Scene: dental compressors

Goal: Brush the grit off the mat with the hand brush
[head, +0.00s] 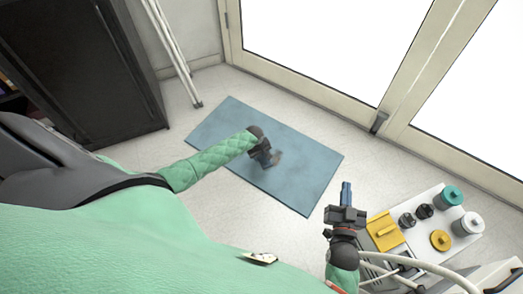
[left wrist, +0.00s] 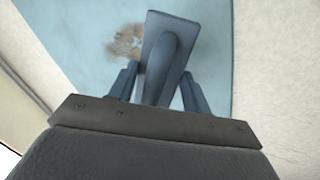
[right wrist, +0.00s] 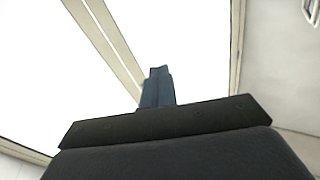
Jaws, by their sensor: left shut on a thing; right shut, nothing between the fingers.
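The blue mat (head: 225,125) lies flat on the floor, and it also shows in the left wrist view (left wrist: 75,20). My left gripper (head: 265,155) is over the middle of the mat. In the left wrist view its fingers (left wrist: 157,90) are shut on the blue-grey hand brush (left wrist: 167,55). A brown patch of grit (left wrist: 126,42) lies on the mat just left of the brush. In the head view the gripper mostly hides the brush, and I cannot tell whether the bristles touch the mat. My right gripper (head: 346,190) is shut and empty, pointing up beside the tray; its fingers also show in the right wrist view (right wrist: 157,87).
A white tray (head: 458,238) at right holds yellow, teal, white and black parts. White hoses (head: 400,262) run below it. Glass doors (head: 320,45) stand behind the mat, a dark cabinet (head: 85,60) at left, and a white pole (head: 172,52) near the mat's far corner.

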